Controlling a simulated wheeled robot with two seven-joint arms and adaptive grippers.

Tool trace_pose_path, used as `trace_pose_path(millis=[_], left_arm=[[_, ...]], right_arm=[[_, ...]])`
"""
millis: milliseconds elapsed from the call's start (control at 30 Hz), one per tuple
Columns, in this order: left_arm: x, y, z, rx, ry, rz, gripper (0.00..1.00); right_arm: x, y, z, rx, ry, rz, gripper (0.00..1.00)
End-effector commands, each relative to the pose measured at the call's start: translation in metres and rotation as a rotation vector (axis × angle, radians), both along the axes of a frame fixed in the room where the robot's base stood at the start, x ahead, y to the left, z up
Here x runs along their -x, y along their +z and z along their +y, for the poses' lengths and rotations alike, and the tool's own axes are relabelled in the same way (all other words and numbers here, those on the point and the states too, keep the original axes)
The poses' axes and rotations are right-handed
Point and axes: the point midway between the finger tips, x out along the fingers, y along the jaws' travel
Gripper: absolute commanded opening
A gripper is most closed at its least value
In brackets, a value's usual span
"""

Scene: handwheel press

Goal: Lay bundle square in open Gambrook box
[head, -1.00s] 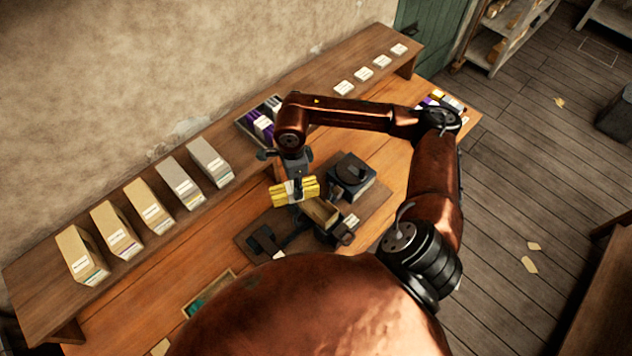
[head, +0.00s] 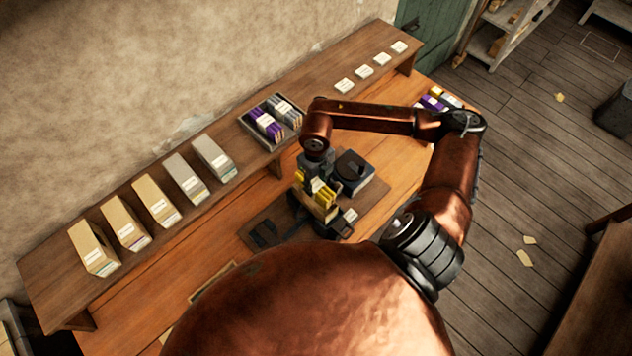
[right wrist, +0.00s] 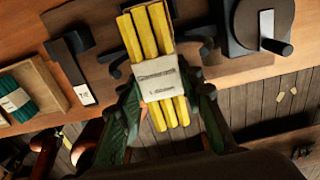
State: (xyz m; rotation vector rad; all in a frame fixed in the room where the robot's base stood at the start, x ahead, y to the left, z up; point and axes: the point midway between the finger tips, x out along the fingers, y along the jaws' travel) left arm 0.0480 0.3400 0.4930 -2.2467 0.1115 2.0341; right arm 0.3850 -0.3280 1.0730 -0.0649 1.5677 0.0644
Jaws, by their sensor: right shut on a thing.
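My right gripper (head: 318,186) is shut on a bundle of yellow sticks (head: 325,200) with a pale paper band. In the right wrist view the bundle (right wrist: 150,38) lies between the fingers of my gripper (right wrist: 170,112), and the band carries small print that I cannot read surely. In the head view the bundle is over the spot on the dark board (head: 262,217) where the open box stood in view earlier. The bundle and gripper now hide most of that box, so I cannot tell whether the bundle is inside or above it. My left gripper is not in view.
A black labelled block (head: 264,234) is on the board's left. Several labelled boxes (head: 157,201) and a tray of purple and grey bundles (head: 248,122) line the raised shelf.

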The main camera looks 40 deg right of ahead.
Motion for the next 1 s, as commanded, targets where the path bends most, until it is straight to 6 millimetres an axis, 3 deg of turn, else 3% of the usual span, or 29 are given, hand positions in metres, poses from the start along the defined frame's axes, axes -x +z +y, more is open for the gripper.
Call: trace_pose_path(millis=[1000], left_arm=[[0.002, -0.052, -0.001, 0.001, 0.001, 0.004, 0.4]], right_arm=[[0.0, -0.089, 0.0, 0.0, 0.003, 0.001, 0.04]])
